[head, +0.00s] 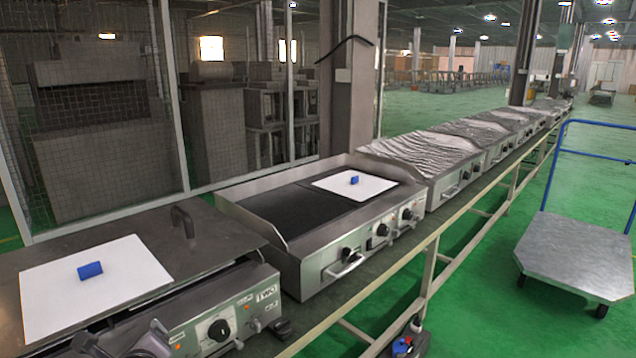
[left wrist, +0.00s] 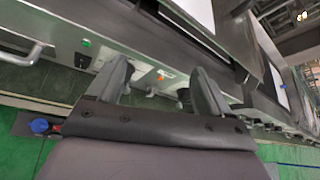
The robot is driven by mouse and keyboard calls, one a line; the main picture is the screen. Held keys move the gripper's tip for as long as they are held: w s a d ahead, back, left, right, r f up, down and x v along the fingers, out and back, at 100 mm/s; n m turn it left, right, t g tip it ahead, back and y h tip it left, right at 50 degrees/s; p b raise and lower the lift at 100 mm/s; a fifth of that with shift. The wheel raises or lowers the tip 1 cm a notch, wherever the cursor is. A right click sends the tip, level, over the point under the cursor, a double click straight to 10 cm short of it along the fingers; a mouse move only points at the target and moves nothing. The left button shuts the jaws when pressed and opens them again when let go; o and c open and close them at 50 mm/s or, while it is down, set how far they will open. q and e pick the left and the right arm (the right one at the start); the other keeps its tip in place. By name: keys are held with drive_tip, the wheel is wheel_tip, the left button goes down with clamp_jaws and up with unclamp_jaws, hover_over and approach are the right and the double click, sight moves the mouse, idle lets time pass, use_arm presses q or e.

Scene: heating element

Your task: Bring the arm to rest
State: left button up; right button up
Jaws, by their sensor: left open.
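My left gripper (left wrist: 160,85) is open in the left wrist view, its two fingers apart with nothing seen between them. Beyond the fingers is the metal front of an appliance with a green control (left wrist: 86,43) and a bar handle (left wrist: 32,52). In the head view, dark parts at the bottom left edge may be my left arm or gripper; I cannot tell. My right gripper is not in view.
A second griddle (head: 275,210) holds another white sheet (head: 375,188) and blue piece (head: 354,180). Several covered units (head: 420,150) continue along the bench. A flat trolley (head: 575,255) stands at right on the green floor (head: 480,300), which has clear room.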

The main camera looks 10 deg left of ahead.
use_arm(q)
drive_tip(key=s+d+f+n+h+p, duration=0.1)
drive_tip(key=s+d+f+n+h, duration=0.9)
drive_tip(key=s+d+f+n, duration=0.6)
drive_tip(key=s+f+n, duration=0.1)
drive_tip(key=s+n, duration=0.3)
drive_tip(key=shift+d+f+t, duration=0.15)
drive_tip(key=shift+f+t, duration=0.05)
drive_tip(key=shift+t, duration=0.1)
